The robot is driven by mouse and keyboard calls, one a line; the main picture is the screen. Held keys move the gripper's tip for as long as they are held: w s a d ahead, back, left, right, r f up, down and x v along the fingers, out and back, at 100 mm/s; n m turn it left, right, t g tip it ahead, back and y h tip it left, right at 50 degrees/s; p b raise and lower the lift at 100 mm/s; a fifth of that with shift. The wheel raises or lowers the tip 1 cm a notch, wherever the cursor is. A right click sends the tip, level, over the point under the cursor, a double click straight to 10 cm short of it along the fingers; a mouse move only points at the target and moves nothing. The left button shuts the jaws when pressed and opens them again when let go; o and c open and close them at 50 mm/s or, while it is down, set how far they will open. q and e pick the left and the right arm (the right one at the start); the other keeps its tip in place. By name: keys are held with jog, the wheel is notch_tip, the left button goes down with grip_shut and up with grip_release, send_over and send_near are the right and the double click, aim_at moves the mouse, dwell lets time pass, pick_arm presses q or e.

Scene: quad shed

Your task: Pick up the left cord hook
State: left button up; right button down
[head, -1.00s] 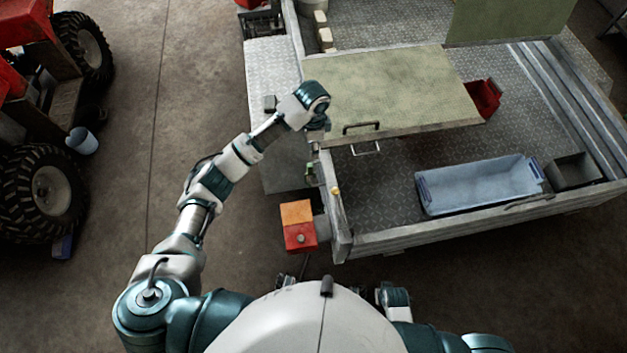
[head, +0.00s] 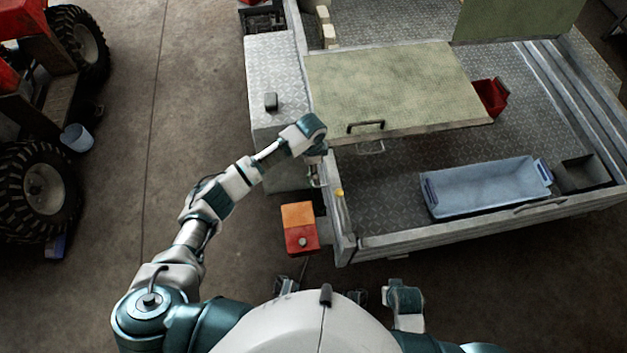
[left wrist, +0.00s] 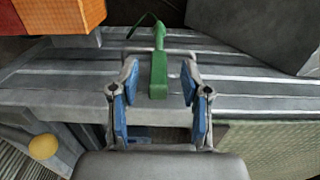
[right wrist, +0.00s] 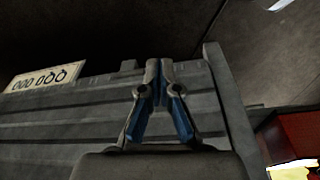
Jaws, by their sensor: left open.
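A green hook-shaped piece (left wrist: 158,72), which I take for the left cord hook, stands on the grey ribbed side wall of the trailer in the left wrist view. My left gripper (left wrist: 159,76) is open, with one blue-padded finger on each side of the green piece in the picture. Gaps show between the piece and both fingers. In the head view my left gripper (head: 317,176) is small and points down at the trailer's near left corner, and the hook is hard to make out there. My right gripper (right wrist: 160,72) has its fingertips together, with nothing visible between them.
An orange and red box (head: 300,228) sits outside the wall, close to my left gripper. A yellow knob (left wrist: 42,147) is nearby. A green lid with a handle (head: 390,95) lies beyond. A blue bin (head: 485,188) stands in the trailer. A grey panel (right wrist: 60,130) faces my right gripper.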

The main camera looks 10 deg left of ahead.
pick_arm(q)
jog(key=shift+a, duration=0.3)
jog(key=c, duration=0.4)
jog(key=shift+d+r, duration=0.1)
jog(key=shift+d, duration=0.05)
jog(key=c, duration=0.4)
jog(key=shift+d, duration=0.5)
grip_shut()
